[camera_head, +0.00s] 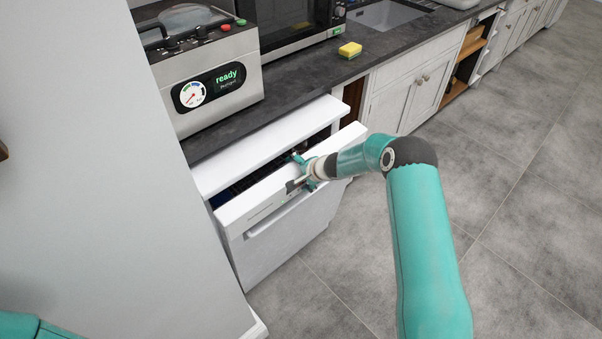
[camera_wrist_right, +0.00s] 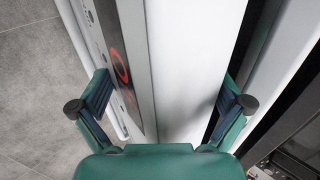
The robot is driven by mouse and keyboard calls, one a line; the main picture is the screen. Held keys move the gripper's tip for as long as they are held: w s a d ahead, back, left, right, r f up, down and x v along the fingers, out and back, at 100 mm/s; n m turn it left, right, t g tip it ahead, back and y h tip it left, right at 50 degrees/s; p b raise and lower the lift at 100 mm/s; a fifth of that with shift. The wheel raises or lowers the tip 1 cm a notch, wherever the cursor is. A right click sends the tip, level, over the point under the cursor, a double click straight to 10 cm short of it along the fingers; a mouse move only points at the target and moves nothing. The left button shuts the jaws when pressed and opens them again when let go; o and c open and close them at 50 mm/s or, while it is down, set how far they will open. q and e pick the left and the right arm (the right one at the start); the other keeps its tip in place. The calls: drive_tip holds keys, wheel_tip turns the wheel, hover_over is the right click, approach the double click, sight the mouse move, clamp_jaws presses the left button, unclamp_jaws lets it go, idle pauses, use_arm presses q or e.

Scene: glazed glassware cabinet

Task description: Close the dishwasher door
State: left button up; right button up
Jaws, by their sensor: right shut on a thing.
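The white dishwasher door (camera_head: 285,245) is slightly ajar and tilted outward, leaving a dark gap below the white dishwasher top (camera_head: 270,146). A long handle (camera_head: 278,216) runs across its front. My right gripper (camera_head: 298,172) is shut on the door's upper edge. In the right wrist view, the fingers of my right gripper (camera_wrist_right: 165,95) lie on either side of the door (camera_wrist_right: 185,65), one at the control-panel face and one on the inner side. The dishwasher's inside is mostly hidden. My left gripper is out of view; only a piece of my left arm shows at lower left.
A grey wall (camera_head: 90,150) stands close on the left. The tiled floor (camera_head: 530,170) in front and right is clear.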

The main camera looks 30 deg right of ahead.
drive_tip(key=shift+d+r, duration=0.4)
drive_tip(key=shift+r, duration=0.3)
drive_tip(key=v, duration=1)
drive_tip(key=shift+s+a, duration=0.2)
drive_tip(key=shift+s, duration=0.45)
